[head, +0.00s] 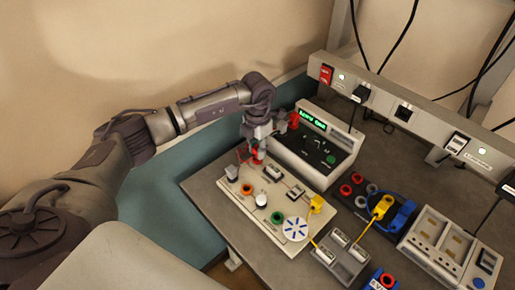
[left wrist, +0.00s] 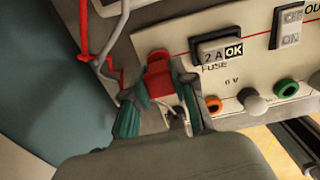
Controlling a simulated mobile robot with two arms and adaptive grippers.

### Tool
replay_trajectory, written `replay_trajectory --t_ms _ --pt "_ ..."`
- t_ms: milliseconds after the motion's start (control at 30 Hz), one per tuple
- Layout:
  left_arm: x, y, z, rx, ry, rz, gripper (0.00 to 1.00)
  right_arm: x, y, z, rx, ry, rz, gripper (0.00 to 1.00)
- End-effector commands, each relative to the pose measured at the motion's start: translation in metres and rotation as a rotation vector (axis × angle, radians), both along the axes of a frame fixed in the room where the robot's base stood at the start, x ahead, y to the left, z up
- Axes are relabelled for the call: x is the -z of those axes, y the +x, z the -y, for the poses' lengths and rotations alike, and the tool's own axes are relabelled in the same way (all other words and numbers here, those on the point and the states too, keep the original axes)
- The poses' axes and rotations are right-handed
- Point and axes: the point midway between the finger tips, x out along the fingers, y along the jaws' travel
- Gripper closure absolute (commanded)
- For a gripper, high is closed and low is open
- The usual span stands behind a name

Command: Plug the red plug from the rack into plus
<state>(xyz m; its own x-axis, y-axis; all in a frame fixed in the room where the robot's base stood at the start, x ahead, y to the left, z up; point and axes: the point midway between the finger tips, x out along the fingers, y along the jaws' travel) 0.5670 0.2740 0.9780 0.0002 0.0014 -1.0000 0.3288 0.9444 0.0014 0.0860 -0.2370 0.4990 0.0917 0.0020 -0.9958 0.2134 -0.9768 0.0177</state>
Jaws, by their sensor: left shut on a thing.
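My left gripper (head: 256,150) reaches down over the far left end of the cream circuit board (head: 243,196). It is shut on a red plug (head: 259,156). In the left wrist view the red plug (left wrist: 157,74) sits between the teal fingertips (left wrist: 158,105), close against the board's edge area. The plug's tip and any socket under it are hidden, so I cannot tell whether it is inserted. No readable plus label shows. A red lead (left wrist: 84,32) runs at the left of the wrist view. My right gripper is not in view.
A power supply with a green display (head: 313,118) stands behind the board, with a red part (head: 293,120) at its left. The board carries a fuse block (left wrist: 218,48), an orange socket (left wrist: 213,104) and a green socket (left wrist: 286,88). Yellow and blue leads (head: 381,207) lie to the right.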

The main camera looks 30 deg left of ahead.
Motion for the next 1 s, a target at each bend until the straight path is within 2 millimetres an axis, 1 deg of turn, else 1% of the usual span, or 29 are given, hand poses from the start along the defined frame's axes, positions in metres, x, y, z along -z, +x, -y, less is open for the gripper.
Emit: replay_trajectory --t_ms 267,700,1000 --pt "0.0002 0.0 -0.0001 0.0 0.0 0.0 1.0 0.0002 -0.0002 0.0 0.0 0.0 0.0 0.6" --pt "0.008 0.0 -0.0002 0.0 0.0 0.0 1.0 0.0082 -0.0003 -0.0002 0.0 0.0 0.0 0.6" --pt "0.0078 0.0 -0.0002 0.0 0.0 0.0 1.0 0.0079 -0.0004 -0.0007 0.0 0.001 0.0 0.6"
